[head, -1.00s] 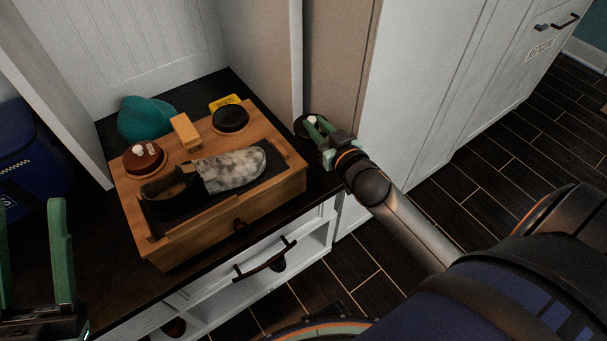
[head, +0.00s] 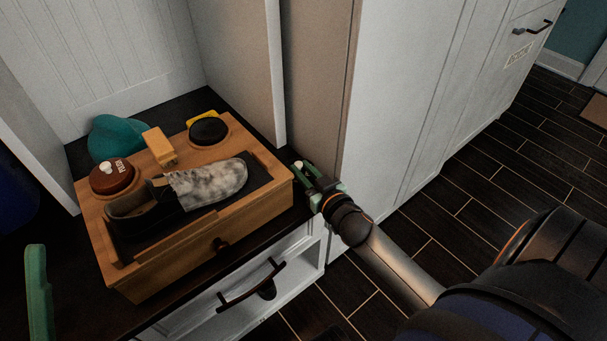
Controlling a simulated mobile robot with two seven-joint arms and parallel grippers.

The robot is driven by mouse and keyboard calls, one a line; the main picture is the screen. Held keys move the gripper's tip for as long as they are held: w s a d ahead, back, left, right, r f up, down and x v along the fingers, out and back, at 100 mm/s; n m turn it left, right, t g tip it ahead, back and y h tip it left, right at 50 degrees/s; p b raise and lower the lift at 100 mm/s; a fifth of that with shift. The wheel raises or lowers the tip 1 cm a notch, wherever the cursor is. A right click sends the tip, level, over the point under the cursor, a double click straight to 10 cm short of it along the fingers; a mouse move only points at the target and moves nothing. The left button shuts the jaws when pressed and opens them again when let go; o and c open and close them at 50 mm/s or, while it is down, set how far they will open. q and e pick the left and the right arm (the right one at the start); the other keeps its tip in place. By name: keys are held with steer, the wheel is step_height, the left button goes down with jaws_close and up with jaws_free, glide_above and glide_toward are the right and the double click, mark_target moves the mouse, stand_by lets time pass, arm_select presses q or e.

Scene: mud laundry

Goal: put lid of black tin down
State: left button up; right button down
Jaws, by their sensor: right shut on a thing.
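The black tin (head: 209,132) stands on the right rear of the wooden shoe-care box, with a dark round top face showing. My right gripper (head: 305,172) is shut on the lid of the black tin (head: 298,164), right of the box, low at the dark counter's right end. The lid's pale knob shows between the fingers; its dark disc blends into the counter. I cannot tell whether it touches the counter.
The wooden box (head: 150,270) holds a grey-and-black shoe (head: 205,183), a brown tin with a pale knob (head: 112,177) and a wooden block (head: 159,147). A teal object (head: 117,137) lies behind. A tall white cabinet (head: 405,90) rises close beside my right gripper.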

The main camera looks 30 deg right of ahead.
steer(key=shift+r, duration=0.1)
steer(key=shift+f, duration=0.4)
steer(key=c, duration=0.7)
jaws_free()
steer(key=shift+c, duration=0.2)
